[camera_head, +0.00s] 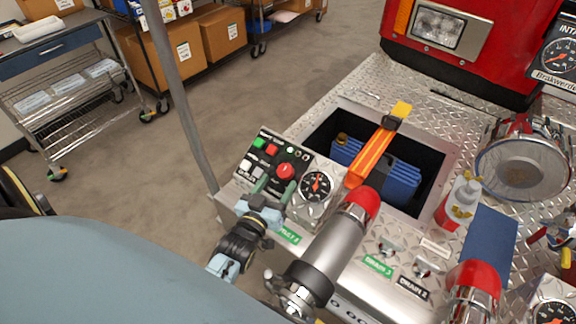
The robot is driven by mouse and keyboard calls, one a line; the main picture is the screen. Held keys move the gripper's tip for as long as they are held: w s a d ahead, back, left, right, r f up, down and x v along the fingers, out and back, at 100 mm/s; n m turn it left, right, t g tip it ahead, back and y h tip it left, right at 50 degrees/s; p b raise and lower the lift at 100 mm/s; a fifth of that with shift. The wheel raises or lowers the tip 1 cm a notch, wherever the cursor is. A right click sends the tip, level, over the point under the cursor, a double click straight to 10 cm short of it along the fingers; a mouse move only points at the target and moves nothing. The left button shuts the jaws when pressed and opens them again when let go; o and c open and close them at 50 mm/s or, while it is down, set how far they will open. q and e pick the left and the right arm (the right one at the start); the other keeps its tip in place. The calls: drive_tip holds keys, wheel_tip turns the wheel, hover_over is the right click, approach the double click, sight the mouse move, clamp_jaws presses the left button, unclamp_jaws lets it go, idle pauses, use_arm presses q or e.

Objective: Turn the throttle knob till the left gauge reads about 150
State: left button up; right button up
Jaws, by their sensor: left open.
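The red throttle knob (286,171) sits on a dark control panel (247,154) with colored buttons, at the left edge of the metal bumper. My left gripper (275,187) reaches up to it from below. Its two fingers are apart, one on each side of the knob's lower part; I cannot tell whether they touch it. The left gauge (317,187), round with a black face, stands just right of the panel. Its needle is too small to read surely. My right gripper is not in view.
A silver nozzle with a red end (363,203) lies close to the right of the gauge. An open well holds a blue container (402,184), with an orange tool (372,155) across it. A grey post (180,90) rises left of the panel.

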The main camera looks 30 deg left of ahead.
sight(289, 168)
use_arm(q)
drive_tip(key=w, duration=0.5)
drive_tip(key=w+a, duration=0.1)
drive_tip(key=w, duration=0.1)
drive_tip(key=shift+w, duration=0.15)
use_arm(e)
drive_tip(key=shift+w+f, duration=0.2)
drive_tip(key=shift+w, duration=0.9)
use_arm(q)
drive_tip(key=shift+c, duration=0.8)
drive_tip(key=c, duration=0.8)
drive_tip(key=shift+m+h, duration=1.3)
drive_tip(key=shift+d+m+h, duration=0.2)
drive_tip(key=shift+m+h, duration=1.1)
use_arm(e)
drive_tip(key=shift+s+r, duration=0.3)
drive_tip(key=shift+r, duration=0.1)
use_arm(q)
drive_tip(key=o, duration=1)
drive_tip(key=shift+c, duration=0.2)
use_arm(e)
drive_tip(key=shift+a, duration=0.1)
